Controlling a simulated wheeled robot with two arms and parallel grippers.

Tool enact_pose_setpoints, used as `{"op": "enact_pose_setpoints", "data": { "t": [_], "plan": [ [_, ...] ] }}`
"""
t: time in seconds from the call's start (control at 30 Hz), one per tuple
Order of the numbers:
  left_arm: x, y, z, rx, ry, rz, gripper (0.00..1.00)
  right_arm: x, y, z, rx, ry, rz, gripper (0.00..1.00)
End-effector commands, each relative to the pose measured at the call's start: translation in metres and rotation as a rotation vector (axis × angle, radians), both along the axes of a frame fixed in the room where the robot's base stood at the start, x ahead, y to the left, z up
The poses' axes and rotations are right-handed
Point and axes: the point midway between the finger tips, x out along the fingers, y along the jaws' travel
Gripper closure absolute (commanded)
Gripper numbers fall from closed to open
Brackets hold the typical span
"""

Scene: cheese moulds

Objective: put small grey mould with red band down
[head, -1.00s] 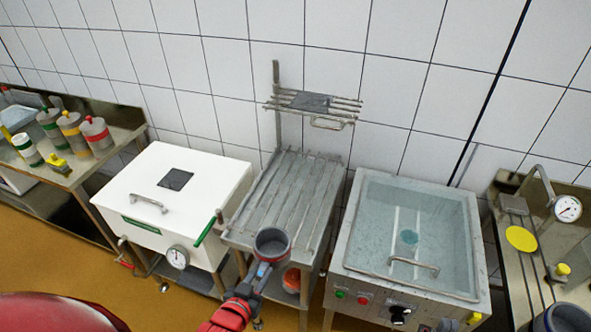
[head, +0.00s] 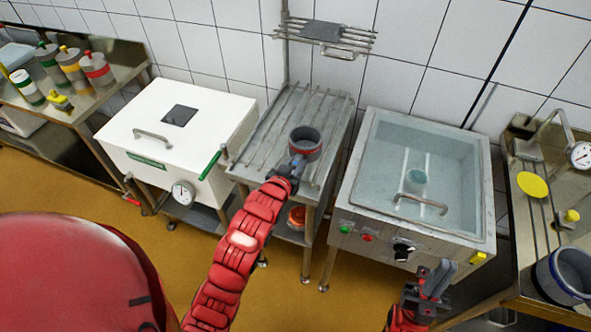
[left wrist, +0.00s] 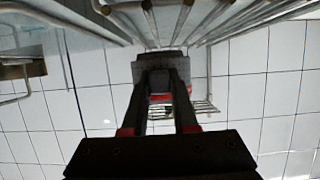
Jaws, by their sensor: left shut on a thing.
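The small grey mould with a red band (head: 305,144) is upright, its open top facing up, over the front part of the slatted metal rack (head: 262,133). My left gripper (head: 297,163) is shut on the near side of its wall. I cannot tell whether the mould touches the slats. In the left wrist view my left gripper (left wrist: 160,90) shows its two fingers closed on the mould, mostly hidden behind them, with slats above. My right gripper (head: 430,280) is empty, low in front of the water bath; its opening is unclear.
A white lidded box (head: 180,125) stands left of the rack, its green handle (head: 211,165) close to the rack. A water bath (head: 415,180) stands right. A small shelf (head: 325,35) is above the rack's back. The slats behind the mould are clear.

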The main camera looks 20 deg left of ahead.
Motion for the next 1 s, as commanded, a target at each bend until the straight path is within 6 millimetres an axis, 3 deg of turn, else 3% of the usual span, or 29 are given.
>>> {"op": "enact_pose_setpoints", "data": {
  "t": [0.3,0.7,0.73,0.87,1.0],
  "plan": [
    [0.0,0.0,-0.028,-0.001,0.003,-0.001,1.0,0.0,0.0,0.024,0.0,0.0,0.0,1.0],
    [0.0,0.0,-0.039,0.0,-0.001,0.0,1.0,0.0,0.0,0.018,0.0,0.0,0.0,1.0],
    [0.0,0.0,-0.038,0.0,0.0,0.0,0.7,0.0,0.0,0.019,0.0,0.0,0.0,1.0],
    [0.0,0.0,-0.037,0.0,0.0,0.0,0.46,0.0,0.0,0.02,0.0,0.0,0.0,1.0],
    [0.0,0.0,-0.037,0.0,0.0,0.0,0.43,0.0,0.0,0.02,0.0,0.0,0.0,1.0]
  ]
}}
